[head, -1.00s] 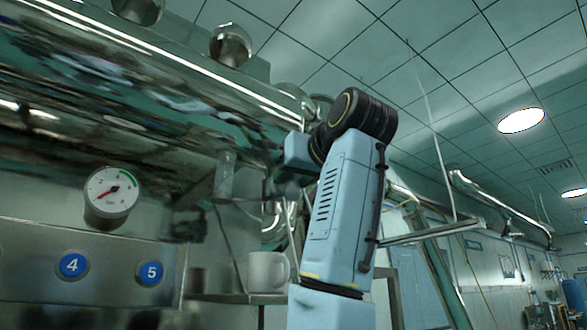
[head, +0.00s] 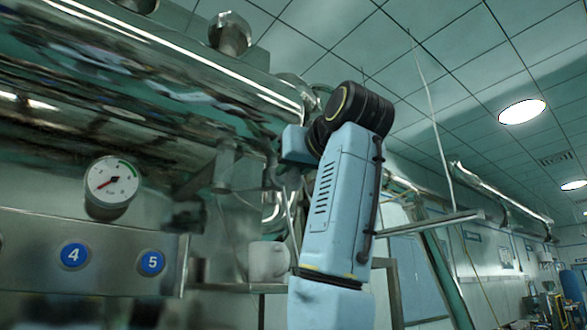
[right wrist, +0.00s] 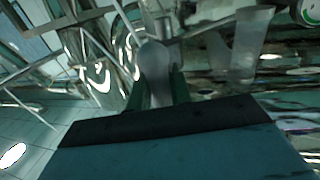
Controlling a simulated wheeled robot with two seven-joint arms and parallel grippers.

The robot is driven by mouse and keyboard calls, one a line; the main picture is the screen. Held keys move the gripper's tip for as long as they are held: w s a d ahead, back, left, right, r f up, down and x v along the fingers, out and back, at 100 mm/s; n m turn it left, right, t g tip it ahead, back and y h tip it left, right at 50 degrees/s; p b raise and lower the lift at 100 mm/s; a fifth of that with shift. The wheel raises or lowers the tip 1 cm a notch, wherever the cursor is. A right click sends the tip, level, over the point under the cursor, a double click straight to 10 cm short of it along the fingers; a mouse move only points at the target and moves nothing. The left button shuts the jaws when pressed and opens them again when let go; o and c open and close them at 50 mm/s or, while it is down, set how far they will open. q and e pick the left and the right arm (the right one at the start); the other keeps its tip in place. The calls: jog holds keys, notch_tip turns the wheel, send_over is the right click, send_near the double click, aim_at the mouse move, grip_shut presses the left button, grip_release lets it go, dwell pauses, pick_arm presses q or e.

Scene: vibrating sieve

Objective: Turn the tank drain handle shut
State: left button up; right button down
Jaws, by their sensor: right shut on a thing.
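My right gripper (head: 276,178) is at the end of the blue arm, beside the underside of the big shiny tank (head: 120,90). It is small and blurred in the head view. In the right wrist view, my right gripper (right wrist: 156,88) has its dark green fingers on either side of a rounded grey drain handle (right wrist: 154,62) and is shut on it. The handle's upper end meets metal fittings at the top of that view. The exact angle of the handle is hard to tell. In the head view the arm and blur mostly hide it. My left gripper is not in view.
A dial gauge (head: 110,185) and a panel with blue buttons marked 4 (head: 73,256) and 5 (head: 151,262) are at the left. A white mug (head: 266,262) stands on a shelf (head: 238,288) below my right gripper. Pipes and frame bars lie to the right.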

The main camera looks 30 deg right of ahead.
jog(key=n+t+b, duration=0.1)
jog(key=n+b, duration=0.1)
jog(key=n, duration=0.2)
jog(key=n+b, duration=0.1)
jog(key=n, duration=0.4)
jog(key=shift+t+y+b, duration=0.3)
jog(key=shift+t+y, duration=0.1)
jog(key=n+y, duration=0.1)
jog(key=n, duration=0.2)
jog(key=shift+n, duration=0.3)
jog(key=shift+a+n+t, duration=0.1)
jog(key=shift+n+t, duration=0.2)
jog(key=shift+n, duration=0.8)
jog(key=shift+f+n+y+p, duration=0.15)
jog(key=shift+n+y+p, duration=0.6)
jog(key=shift+n, duration=1.65)
jog(key=shift+a+n+y, duration=0.1)
jog(key=shift+n+y, duration=0.2)
jog(key=shift+y, duration=0.05)
jog(key=c, duration=1.3)
grip_release()
